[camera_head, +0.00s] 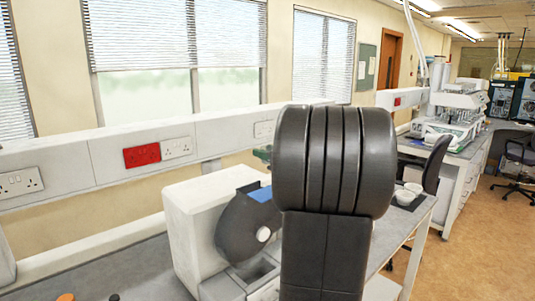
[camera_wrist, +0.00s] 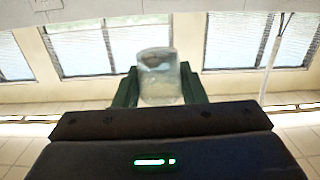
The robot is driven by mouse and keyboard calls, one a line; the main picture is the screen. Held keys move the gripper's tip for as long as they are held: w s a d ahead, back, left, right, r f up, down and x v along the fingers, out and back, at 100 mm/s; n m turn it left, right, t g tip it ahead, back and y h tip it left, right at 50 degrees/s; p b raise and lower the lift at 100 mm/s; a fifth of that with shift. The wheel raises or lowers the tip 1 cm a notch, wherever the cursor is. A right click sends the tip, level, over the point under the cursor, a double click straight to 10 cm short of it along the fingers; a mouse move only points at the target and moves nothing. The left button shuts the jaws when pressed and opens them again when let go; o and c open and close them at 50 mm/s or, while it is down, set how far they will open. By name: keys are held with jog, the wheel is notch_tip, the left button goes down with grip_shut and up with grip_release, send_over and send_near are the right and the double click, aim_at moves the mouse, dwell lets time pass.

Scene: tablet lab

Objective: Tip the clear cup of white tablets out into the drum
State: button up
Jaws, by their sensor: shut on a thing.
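The clear cup (camera_wrist: 159,80) is held between the two dark green fingers of my gripper (camera_wrist: 160,92) in the wrist view. The cup looks greyish and see-through with a dark oval in it; I cannot make out white tablets. In the head view, the dark grey drum (camera_head: 237,228) with a pale knob sits on a white machine (camera_head: 190,225). A blue patch shows at its top. My arm covers its right side and hides the cup. A small green patch behind my arm may be part of my gripper.
White bowls (camera_head: 412,188) stand on a dark mat on the bench to the right of my arm. Wall trunking with sockets (camera_head: 142,155) runs behind the machine. A dark chair (camera_head: 435,165) stands beyond the bench. Small orange and black items lie at the bottom left.

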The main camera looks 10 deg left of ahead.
jog(key=shift+s+f+n, duration=0.1)
jog(key=shift+s+n, duration=0.05)
jog(key=shift+n, duration=0.55)
jog(key=n, duration=0.4)
jog(key=shift+s+f+n, duration=0.1)
jog(key=shift+f+n, duration=0.3)
jog(key=n, duration=0.3)
jog(key=shift+s+a+n+t, duration=0.15)
jog(key=shift+a+n+t, duration=0.05)
jog(key=shift+n+t, duration=0.1)
jog(key=shift+f+n+b, duration=0.25)
jog(key=shift+n+b, duration=0.25)
jog(key=shift+n, duration=0.5)
jog(key=shift+s+a+b, duration=0.1)
jog(key=shift+b, duration=0.35)
jog(key=shift+s+a+n+b, duration=0.1)
jog(key=shift+s+n+b, duration=0.1)
jog(key=shift+n+b, duration=1.6)
jog(key=shift+s+a+f+n+b, duration=0.15)
jog(key=shift+n+b, duration=0.85)
jog(key=shift+b, duration=1.35)
jog(key=shift+s+a+n+b, duration=0.1)
jog(key=shift+n+b, duration=0.4)
jog(key=shift+b, duration=0.1)
jog(key=shift+s+a+n+b, duration=0.1)
jog(key=shift+s+n+b, duration=0.05)
jog(key=shift+n+b, duration=0.5)
